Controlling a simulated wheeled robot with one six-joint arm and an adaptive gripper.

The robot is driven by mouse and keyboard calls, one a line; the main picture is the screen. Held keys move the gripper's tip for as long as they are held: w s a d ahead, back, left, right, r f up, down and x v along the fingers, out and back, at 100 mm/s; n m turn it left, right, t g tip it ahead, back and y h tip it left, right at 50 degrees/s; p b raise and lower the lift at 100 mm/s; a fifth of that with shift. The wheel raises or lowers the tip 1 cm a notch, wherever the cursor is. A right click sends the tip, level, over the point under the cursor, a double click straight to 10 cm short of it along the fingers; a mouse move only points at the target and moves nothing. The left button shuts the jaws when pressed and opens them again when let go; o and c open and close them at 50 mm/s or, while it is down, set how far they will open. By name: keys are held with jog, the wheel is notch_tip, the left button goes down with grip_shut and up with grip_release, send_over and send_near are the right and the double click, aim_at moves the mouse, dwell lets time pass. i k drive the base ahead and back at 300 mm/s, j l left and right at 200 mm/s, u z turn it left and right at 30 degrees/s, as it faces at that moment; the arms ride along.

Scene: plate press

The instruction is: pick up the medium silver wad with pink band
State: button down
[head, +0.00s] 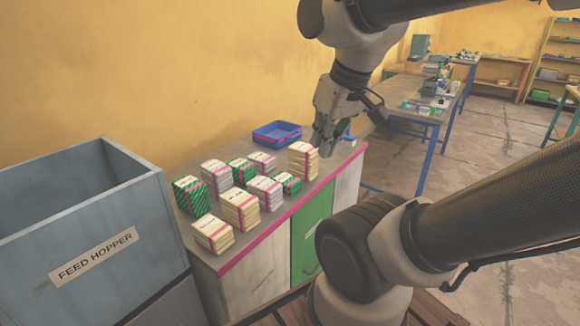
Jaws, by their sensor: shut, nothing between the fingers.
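Three silver-white wads with pink bands stand on the cabinet top (178,214): one (216,177) at the back left, a lower one (262,162) at the back, and one (265,193) nearer the front. Which is the medium one I cannot tell for certain; the front one looks middling in size. My gripper (324,146) is above the right end of the cabinet, beside a cream wad (303,161). It looks shut, with nothing seen in it. It is to the right of all the silver wads and apart from them.
Green wads (190,195) and cream wads (240,209) stand close around the silver ones. A blue tray (277,134) lies at the back by the wall. The feed hopper (90,240) rises at the left. Benches (420,108) stand farther off.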

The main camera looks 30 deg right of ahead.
aim_at(269, 192)
jog(key=i+z, duration=0.3)
jog(key=i+l+u, duration=0.1)
jog(key=l+u, duration=0.4)
jog(key=l, duration=0.75)
jog(key=l+u, duration=0.45)
jog(key=l, duration=0.85)
jog(key=k+j+u, duration=0.1)
jog(key=j+u, duration=0.3)
jog(key=j, duration=0.65)
jog(key=i, duration=0.5)
